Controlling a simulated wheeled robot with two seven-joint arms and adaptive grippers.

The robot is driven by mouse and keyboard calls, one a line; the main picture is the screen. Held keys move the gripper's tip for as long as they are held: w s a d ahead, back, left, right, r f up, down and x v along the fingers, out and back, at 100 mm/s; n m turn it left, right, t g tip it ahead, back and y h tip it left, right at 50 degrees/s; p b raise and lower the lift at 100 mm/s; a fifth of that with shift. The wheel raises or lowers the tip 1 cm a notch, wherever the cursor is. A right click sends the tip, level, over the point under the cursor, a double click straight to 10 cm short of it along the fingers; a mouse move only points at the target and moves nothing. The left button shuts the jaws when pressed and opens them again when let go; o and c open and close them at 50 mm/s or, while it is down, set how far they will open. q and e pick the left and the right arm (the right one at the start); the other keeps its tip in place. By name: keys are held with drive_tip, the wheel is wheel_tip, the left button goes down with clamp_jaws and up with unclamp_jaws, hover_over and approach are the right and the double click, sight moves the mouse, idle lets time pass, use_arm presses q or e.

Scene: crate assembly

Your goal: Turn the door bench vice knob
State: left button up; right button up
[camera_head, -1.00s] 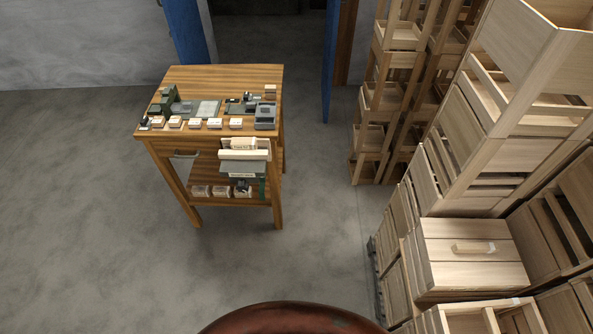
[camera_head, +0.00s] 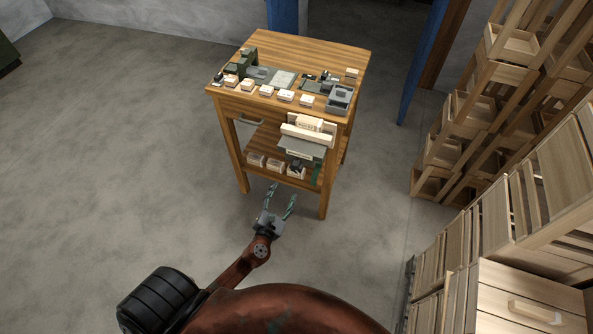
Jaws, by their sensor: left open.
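A wooden workbench (camera_head: 312,52) stands ahead of me, with small grey and green tools and several small white boxes on its top. A grey block-like device (camera_head: 340,98) sits at its front right corner, and a dark green device (camera_head: 249,57) stands at its left. I cannot tell which of these, if any, is the bench vice, and no knob can be made out. My left gripper (camera_head: 281,199) is open and empty, with its fingers apart, low in front of the bench and apart from it. My right gripper is not in view.
Slatted wooden crates (camera_head: 497,215) are stacked along the right side. Tall wooden racks (camera_head: 470,150) stand behind them. A blue door (camera_head: 423,62) stands behind the bench. The concrete floor (camera_head: 120,150) to the left is clear.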

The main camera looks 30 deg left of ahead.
sight(296, 169)
use_arm(q)
wheel_tip(296, 169, up, 6)
drive_tip(key=w+d+r+m+t, duration=0.1)
drive_tip(key=w+d+m+t, duration=0.1)
drive_tip(key=m, duration=0.2)
drive_tip(key=x, duration=0.5)
drive_tip(key=shift+w+a+f+b, duration=0.2)
drive_tip(key=shift+f+b, duration=0.15)
drive_tip(key=shift+w+a, duration=0.1)
drive_tip(key=shift+w, duration=0.55)
drive_tip(key=shift+c, duration=0.5)
drive_tip(key=c, duration=1.1)
drive_tip(key=shift+o, duration=0.2)
